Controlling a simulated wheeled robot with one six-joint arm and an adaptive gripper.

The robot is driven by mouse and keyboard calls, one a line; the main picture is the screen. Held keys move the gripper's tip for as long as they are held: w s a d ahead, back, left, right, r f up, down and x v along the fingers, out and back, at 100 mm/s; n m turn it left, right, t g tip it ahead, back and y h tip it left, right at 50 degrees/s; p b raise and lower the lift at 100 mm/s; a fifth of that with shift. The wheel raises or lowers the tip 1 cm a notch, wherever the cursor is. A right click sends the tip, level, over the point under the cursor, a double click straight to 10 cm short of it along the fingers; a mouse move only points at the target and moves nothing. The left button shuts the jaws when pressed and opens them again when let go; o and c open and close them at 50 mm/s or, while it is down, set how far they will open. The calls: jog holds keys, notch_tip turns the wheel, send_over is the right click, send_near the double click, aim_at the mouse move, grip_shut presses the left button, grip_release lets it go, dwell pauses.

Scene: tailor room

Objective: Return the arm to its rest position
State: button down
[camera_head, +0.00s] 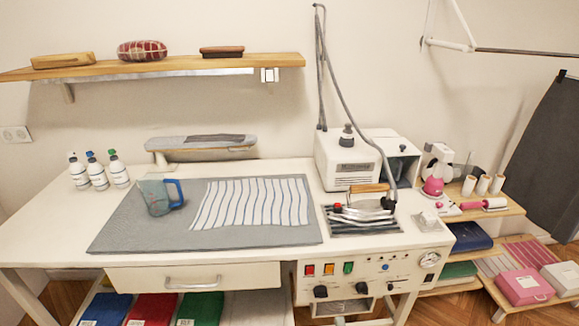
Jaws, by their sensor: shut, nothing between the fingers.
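My gripper and arm do not show in the head view. The white work table (60,225) stands in front of me with a grey pressing mat (120,236) on it. A white cloth with dark stripes (250,203) lies on the mat, its edges slightly wavy. A grey-blue jug with a blue handle (155,196) stands on the mat left of the cloth. An iron with a wooden handle (368,200) sits on a dark striped rest (350,228) at the table's right.
A wooden shelf (190,66) hangs above the table. A white steam unit (345,160) with a hose stands behind the iron. Several bottles (98,172) stand at the back left. A small sleeve board (200,142) stands at the back. Low shelves (480,211) are at right.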

jog(key=s+m, duration=0.8)
jog(key=s, duration=1.6)
jog(key=s+r+m+g, duration=0.1)
jog(key=s+r+m, duration=0.4)
jog(key=s, duration=0.4)
jog(key=s+r+m, duration=0.4)
jog(key=s+r, duration=0.4)
jog(key=s, duration=0.2)
jog(key=shift+d+m+g, duration=0.2)
jog(key=shift+m+g, duration=0.2)
